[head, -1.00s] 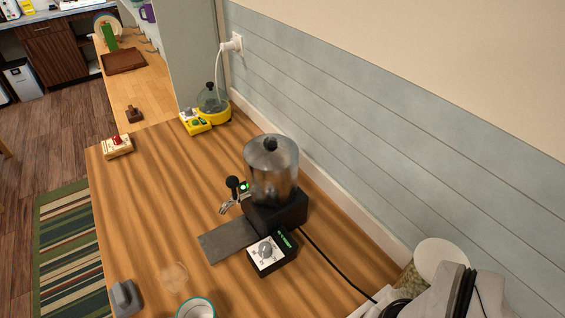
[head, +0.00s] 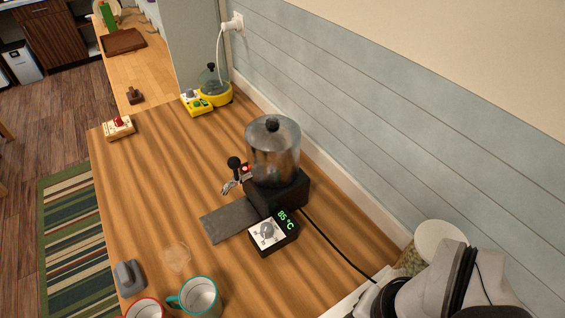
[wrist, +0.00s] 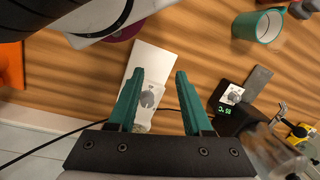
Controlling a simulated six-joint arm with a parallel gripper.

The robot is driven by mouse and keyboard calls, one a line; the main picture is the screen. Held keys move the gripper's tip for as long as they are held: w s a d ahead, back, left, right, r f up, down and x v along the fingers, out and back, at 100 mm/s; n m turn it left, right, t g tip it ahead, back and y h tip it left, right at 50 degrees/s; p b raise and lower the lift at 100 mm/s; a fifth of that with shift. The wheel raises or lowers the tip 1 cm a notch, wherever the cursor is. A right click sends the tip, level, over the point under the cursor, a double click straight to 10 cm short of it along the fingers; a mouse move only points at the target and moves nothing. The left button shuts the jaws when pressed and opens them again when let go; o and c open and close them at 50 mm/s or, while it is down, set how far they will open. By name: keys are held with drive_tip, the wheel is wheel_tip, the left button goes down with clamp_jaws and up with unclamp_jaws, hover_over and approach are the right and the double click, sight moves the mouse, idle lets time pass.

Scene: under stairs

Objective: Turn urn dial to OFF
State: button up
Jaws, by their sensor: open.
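The urn (head: 272,150) is a clear and metal cylinder on a black base, standing on the wooden counter. A small red light (head: 245,168) glows beside its tap. In front of it is a control box with a grey dial (head: 267,231) on a white face and a green display (head: 286,219) reading 85 °C. In the wrist view, the urn dial (wrist: 234,93) is right of my fingers. My gripper (wrist: 160,72) is open and empty, with teal fingers, well apart from the urn dial. The gripper does not show in the head view. The dial's exact setting is too small to read.
Mugs (head: 200,297) stand at the near edge. A yellow appliance (head: 207,98), a red-button box (head: 119,126) and a grey object (head: 129,277) are also on the counter. A black cord runs from the urn.

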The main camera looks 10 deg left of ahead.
idle(0.3)
drive_tip(key=w+a+r+m, duration=0.2)
drive_tip(key=w+r, duration=0.1)
drive_tip(key=w, duration=0.3)
drive_tip(key=m+h, duration=0.2)
drive_tip(key=m, duration=0.7)
hover_over(267, 227)
wheel_tip(267, 227, down, 3)
wheel_tip(267, 227, down, 16)
drive_tip(key=shift+r, duration=0.1)
clamp_jaws()
